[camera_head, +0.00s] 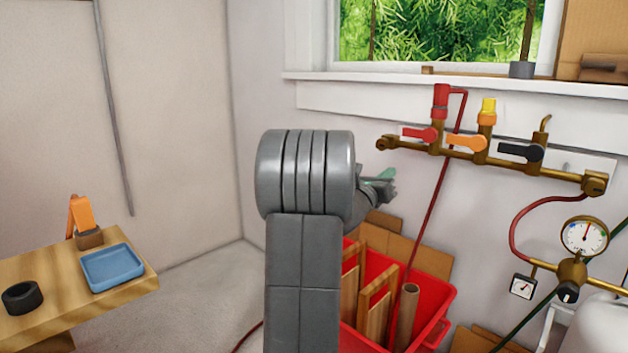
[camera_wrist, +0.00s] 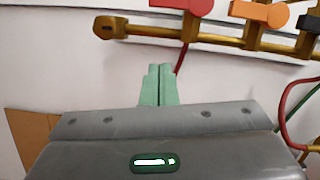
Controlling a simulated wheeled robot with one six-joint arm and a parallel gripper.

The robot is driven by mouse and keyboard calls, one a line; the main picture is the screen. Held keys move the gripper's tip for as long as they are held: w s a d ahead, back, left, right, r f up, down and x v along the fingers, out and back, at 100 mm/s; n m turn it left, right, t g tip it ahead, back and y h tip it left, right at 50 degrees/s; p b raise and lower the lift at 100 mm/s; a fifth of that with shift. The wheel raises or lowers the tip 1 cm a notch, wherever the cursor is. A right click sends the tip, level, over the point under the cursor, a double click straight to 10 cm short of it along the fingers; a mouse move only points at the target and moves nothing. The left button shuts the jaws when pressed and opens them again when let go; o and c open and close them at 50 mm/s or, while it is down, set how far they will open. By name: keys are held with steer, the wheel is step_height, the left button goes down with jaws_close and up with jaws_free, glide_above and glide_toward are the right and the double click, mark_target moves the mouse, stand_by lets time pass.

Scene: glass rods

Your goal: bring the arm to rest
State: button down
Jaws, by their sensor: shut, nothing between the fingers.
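My arm stands upright in the middle of the head view, a grey column with a ribbed joint on top. My gripper (camera_head: 386,175) shows as green fingers just right of that joint, partly hidden by it. In the wrist view the two green fingers (camera_wrist: 158,72) are together, with nothing between them. They point at the white wall, below the brass manifold (camera_wrist: 225,38). The fingers look close to the red hose in the wrist view; I cannot tell whether they touch.
The brass manifold (camera_head: 460,153) with coloured levers is on the wall at right. A red bin (camera_head: 432,297) with wood and a tube stands below it. A pressure gauge (camera_head: 584,236) is at far right. A wooden table (camera_head: 45,265) with a blue tray (camera_head: 113,268) is at left.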

steer(key=shift+d, duration=0.1)
steer(key=w+d+r+p, duration=0.3)
steer(key=w+d+r, duration=0.3)
steer(key=d, duration=0.1)
steer(key=shift+w+r+p, duration=0.2)
steer(key=shift+p, duration=0.1)
stand_by(0.3)
stand_by(0.4)
